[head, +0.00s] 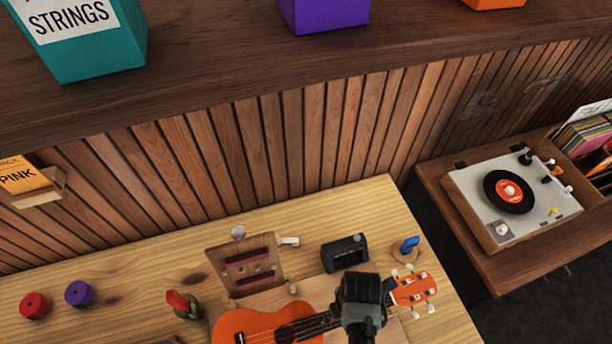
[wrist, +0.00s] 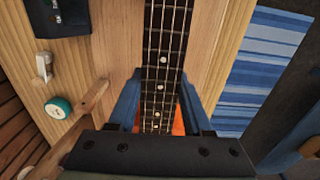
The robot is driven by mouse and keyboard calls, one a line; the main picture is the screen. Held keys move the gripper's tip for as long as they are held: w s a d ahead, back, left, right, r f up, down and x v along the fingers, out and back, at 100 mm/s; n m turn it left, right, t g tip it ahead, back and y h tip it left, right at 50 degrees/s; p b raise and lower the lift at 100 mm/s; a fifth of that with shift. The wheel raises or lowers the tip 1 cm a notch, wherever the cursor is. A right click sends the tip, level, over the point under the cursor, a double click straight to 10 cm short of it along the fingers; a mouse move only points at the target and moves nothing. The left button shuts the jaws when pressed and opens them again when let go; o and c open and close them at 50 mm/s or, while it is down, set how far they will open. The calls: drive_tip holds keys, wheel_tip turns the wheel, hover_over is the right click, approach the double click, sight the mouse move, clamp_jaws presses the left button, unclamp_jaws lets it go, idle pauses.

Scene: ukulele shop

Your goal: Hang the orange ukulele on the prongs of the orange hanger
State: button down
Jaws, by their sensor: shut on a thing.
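The orange ukulele (head: 258,326) lies near the front edge of the wooden bench in the head view, its headstock (head: 413,290) pointing right. My gripper (head: 361,300) is over its neck. In the wrist view the dark fretboard (wrist: 165,60) runs between the two blue fingers of my gripper (wrist: 162,105), which are shut on the neck. A bit of the orange body shows behind the fingers. The lower part of the ukulele is cut off by the head view's bottom edge. I cannot see the orange hanger in either view.
A wooden rack (head: 250,262), a black box (head: 345,252) and a blue-handled item (head: 409,245) stand behind the ukulele. Red (head: 34,305) and purple (head: 79,292) round items sit at left. A record player (head: 510,195) stands right, across a gap. A shelf (head: 250,75) crosses above.

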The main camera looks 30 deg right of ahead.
drive_tip(key=shift+r+p, duration=2.3)
drive_tip(key=shift+r, duration=0.1)
